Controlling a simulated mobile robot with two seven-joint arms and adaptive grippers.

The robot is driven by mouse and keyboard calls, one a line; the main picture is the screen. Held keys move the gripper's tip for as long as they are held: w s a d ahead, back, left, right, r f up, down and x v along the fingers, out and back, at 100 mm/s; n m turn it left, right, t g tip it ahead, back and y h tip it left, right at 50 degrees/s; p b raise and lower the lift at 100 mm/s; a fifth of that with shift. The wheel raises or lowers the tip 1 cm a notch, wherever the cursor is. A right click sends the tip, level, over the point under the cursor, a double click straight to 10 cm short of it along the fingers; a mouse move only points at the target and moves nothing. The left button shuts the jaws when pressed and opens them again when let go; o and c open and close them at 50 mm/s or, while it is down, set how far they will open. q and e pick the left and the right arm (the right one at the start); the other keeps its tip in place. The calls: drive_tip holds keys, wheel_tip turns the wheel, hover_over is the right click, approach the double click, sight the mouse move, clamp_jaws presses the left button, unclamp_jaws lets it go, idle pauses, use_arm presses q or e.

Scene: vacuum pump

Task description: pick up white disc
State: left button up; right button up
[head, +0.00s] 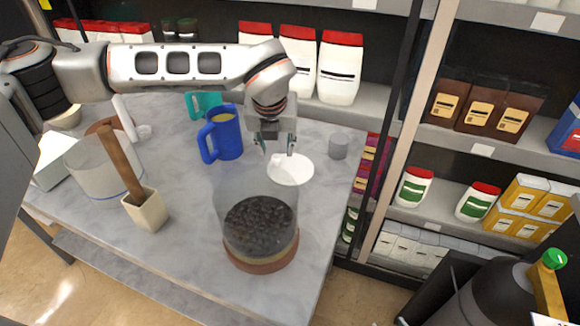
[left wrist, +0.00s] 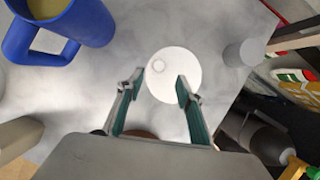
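The white disc (head: 290,171) lies flat on the grey marbled table, with a small round knob on top. It also shows in the left wrist view (left wrist: 183,80), partly behind one finger. My left gripper (head: 278,152) is over the disc's left part, fingers pointing down. In the left wrist view my left gripper (left wrist: 155,90) is open, with the knob ahead between the fingertips and nothing held. Whether the fingertips touch the disc I cannot tell. My right gripper is not in view.
A clear cylinder of dark beans (head: 259,226) stands in front of the disc. A blue mug (head: 223,136) is to the left, a small grey cylinder (head: 339,147) to the right. A wooden-handled item stands in a beige block (head: 146,210). Stocked shelves (head: 480,150) line the back and right.

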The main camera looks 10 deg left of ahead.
sight(276, 157)
use_arm(q)
drive_tip(key=x, duration=0.2)
drive_tip(key=p+x, duration=0.1)
drive_tip(key=x, duration=0.1)
drive_tip(key=shift+w+a, duration=0.2)
drive_tip(key=shift+a, duration=0.05)
drive_tip(key=shift+x, duration=0.75)
clamp_jaws()
